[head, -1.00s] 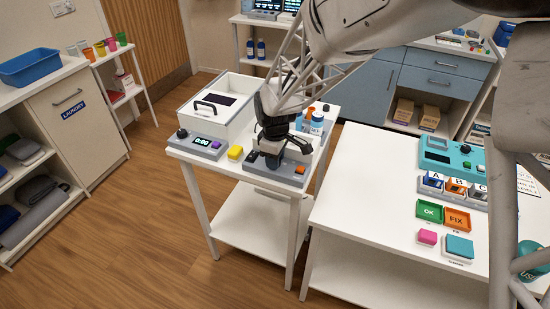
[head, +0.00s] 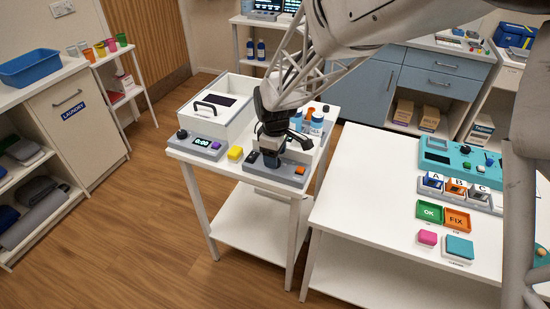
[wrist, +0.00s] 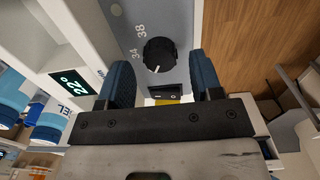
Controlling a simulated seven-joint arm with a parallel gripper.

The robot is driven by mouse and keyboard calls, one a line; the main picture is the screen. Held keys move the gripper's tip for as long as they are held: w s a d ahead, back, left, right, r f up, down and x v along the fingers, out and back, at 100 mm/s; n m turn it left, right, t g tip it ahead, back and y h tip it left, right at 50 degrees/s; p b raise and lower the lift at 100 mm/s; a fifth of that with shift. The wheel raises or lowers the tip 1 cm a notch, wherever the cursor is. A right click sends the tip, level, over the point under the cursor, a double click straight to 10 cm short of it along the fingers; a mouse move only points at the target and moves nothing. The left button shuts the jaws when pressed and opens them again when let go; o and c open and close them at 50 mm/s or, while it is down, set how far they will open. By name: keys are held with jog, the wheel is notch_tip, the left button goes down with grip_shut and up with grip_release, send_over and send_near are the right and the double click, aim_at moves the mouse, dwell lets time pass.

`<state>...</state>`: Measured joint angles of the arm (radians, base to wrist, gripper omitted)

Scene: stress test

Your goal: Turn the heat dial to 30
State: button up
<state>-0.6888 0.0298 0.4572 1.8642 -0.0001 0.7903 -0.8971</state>
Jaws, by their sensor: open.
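The heat dial is a round black knob (wrist: 159,55) on a grey panel (wrist: 178,15) in the wrist view. Its white mark points down in the picture; the numbers 34 and 38 are printed at its left. A dark display (wrist: 72,83) nearby reads 22°. My gripper (wrist: 160,70) is open, one blue-padded finger on each side just below the dial in the picture. I cannot tell whether the fingers touch it.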

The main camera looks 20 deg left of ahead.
jog(key=shift+r, duration=3.05)
jog(key=shift+d, duration=0.1)
jog(key=shift+d+r, duration=0.2)
jog(key=shift+d, duration=0.05)
jog(key=s+d+r+m, duration=0.2)
jog(key=d+r+m, duration=0.15)
jog(key=d, duration=0.55)
jog(key=s+d+r+m+t, duration=0.1)
jog(key=s+d+r+m, duration=0.2)
jog(key=d, duration=0.6)
jog(key=s+d+r+m, duration=0.1)
jog(key=d+r+m, duration=0.25)
jog(key=d, duration=0.55)
jog(key=s+d+r+m+t, duration=0.1)
jog(key=s+d+m, duration=0.7)
jog(key=s+d, duration=0.8)
jog(key=shift+s+d+r+t, duration=0.3)
jog(key=shift+s+r, duration=0.1)
jog(key=shift+s, duration=0.45)
